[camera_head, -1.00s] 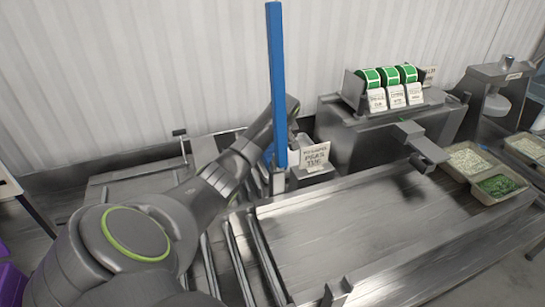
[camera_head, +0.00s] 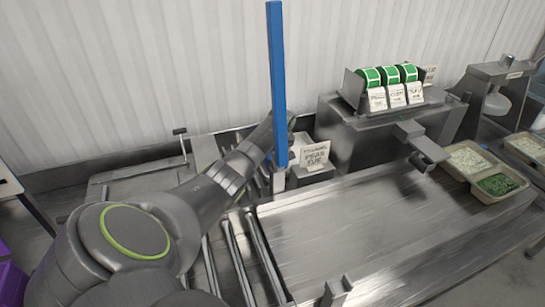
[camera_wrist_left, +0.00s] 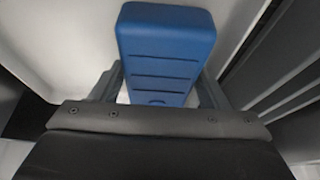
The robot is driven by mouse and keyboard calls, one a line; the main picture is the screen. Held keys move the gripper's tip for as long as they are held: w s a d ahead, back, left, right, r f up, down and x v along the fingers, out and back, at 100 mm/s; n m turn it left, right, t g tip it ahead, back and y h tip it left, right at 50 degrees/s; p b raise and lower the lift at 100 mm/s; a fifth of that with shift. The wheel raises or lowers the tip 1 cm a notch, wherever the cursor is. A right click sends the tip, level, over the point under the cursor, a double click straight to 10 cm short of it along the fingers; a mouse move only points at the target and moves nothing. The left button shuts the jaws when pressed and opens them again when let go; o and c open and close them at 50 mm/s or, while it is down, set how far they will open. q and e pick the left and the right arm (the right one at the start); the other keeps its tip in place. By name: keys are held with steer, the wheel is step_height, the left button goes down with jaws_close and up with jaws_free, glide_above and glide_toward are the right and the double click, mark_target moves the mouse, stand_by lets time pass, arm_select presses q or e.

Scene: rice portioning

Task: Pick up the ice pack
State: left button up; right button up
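The ice pack (camera_wrist_left: 162,50) is a blue ridged block in the left wrist view, inside a pale, white-walled space. My left gripper (camera_wrist_left: 160,92) has its two grey fingers apart, one on each side of the pack's near end. A thin pale gap shows between the left finger and the pack; I cannot tell whether the right finger touches it. In the head view my left arm reaches toward the back, and its gripper end is hidden behind the blue post. The ice pack cannot be made out there. My right gripper is not in view.
The upright blue post (camera_head: 276,80) stands in front of my left arm's end. A small sign (camera_head: 314,155) stands beside it. A steel table (camera_head: 370,235) is mostly bare, with a label dispenser (camera_head: 390,88) behind it and food trays (camera_head: 500,187) at right.

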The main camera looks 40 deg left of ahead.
arm_select(q)
steer(key=c, duration=0.7)
steer(key=shift+c, duration=0.3)
steer(key=shift+r, duration=0.15)
